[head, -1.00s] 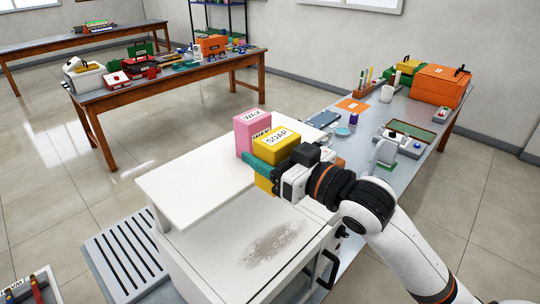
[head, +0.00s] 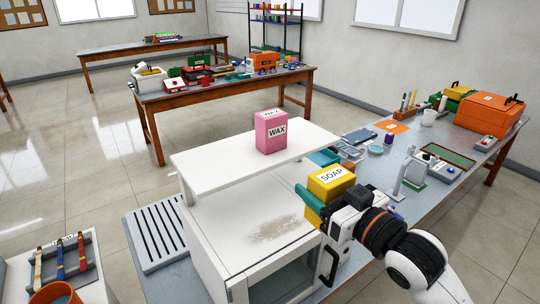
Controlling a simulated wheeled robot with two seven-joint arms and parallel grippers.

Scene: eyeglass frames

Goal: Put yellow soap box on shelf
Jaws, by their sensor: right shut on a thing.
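The yellow soap box (head: 331,180) has a white SOAP label on its top. My right gripper (head: 318,208) is shut on it and holds it upright in the head view, to the right of the white shelf board's front edge. The gripper covers the lower part of the box. The white shelf (head: 213,166) is a flat raised board above a white cabinet. A pink WAX box (head: 271,133) stands upright on the shelf toward its back right. My left gripper is not in view.
The white cabinet (head: 215,238) below the shelf has a grey smudge on its top and a dark handle in front. A metal table (head: 420,200) with tools and an orange case (head: 489,112) stretches away at right. The shelf's left part is clear.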

